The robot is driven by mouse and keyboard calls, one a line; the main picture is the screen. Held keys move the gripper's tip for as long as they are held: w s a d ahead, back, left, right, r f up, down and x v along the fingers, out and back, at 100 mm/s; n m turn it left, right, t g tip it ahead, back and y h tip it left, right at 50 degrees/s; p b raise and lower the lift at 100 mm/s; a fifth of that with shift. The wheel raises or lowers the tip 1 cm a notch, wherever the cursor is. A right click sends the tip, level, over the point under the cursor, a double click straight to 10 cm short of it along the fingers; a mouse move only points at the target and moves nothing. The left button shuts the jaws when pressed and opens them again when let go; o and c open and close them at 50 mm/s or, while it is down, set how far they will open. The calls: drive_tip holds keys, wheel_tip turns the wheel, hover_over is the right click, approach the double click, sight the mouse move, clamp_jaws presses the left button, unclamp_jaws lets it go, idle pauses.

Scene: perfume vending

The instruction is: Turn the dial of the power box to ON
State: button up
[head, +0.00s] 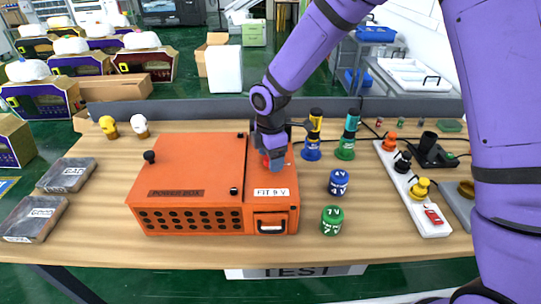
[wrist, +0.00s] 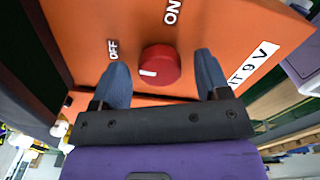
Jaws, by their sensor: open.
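The orange power box (head: 190,170) stands on the table. In the wrist view its red dial (wrist: 160,65) is on the orange top face (wrist: 90,25). The dial's white mark is on its left side, toward the OFF label (wrist: 112,50). The ON label (wrist: 172,12) is above the dial. My gripper (wrist: 162,62) is open, with one blue finger on each side of the dial and visible gaps between. In the head view my gripper (head: 274,158) is low over the box's right part and mostly hides the dial.
Blue (head: 339,182) and green (head: 332,220) round pieces stand right of the box. Two taller bottles (head: 312,135) (head: 347,137) stand behind it. A white power strip (head: 415,195) lies at right. Dark GOOD and BAD blocks (head: 35,217) (head: 64,175) lie at left.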

drive_tip(key=c, duration=0.9)
drive_tip(key=shift+m, duration=0.4)
drive_tip(key=m, duration=0.3)
drive_tip(key=shift+m, duration=0.3)
drive_tip(key=m, duration=0.4)
drive_tip(key=shift+m, duration=0.3)
drive_tip(key=m, duration=0.4)
drive_tip(key=shift+m, duration=2.5)
drive_tip(key=o, duration=0.9)
